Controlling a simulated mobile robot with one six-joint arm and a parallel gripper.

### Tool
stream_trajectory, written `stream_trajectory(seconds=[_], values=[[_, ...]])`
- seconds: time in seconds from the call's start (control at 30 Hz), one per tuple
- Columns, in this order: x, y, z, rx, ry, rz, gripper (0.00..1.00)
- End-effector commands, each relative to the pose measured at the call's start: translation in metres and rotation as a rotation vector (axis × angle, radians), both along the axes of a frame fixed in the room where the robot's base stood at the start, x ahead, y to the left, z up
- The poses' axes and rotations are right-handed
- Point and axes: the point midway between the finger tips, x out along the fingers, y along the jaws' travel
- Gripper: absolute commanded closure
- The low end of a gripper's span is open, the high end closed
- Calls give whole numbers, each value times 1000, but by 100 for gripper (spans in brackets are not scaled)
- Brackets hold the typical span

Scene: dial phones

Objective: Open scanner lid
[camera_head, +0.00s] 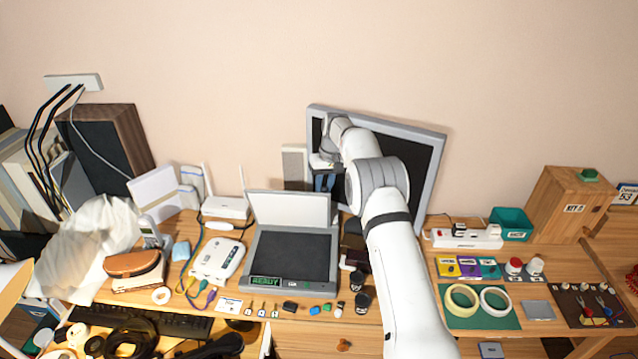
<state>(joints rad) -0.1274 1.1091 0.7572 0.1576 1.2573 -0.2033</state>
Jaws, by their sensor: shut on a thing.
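The scanner (265,262) is a grey box on the desk with a dark flat bed and a green READY label at its front left. Its lid (285,209) stands raised, nearly upright, at the back edge of the bed, with its white inner side facing me. My gripper (324,184) is at the top right corner of the lid, pointing down, and is shut on the lid's edge. The fingertips are small and partly dark against the monitor, so the exact contact is hard to see.
A monitor (425,165) leans against the wall behind my arm. A white router (226,207) and a white box with cables (217,258) stand left of the scanner. Small coloured items and dark jars (362,302) lie in front and to the right. The wall above is clear.

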Motion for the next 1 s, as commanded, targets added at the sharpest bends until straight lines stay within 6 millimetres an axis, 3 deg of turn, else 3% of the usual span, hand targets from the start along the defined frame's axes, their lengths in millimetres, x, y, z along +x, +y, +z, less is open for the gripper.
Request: stream_trajectory(seconds=[0.03, 0.77, 0.8, 1.0], values=[[1, -8, -6, -10, 17, -4, 100], [3, -7, -9, -8, 50, -2, 100], [3, -7, -9, -8, 50, -2, 74], [3, -5, -7, -7, 45, 0, 57]])
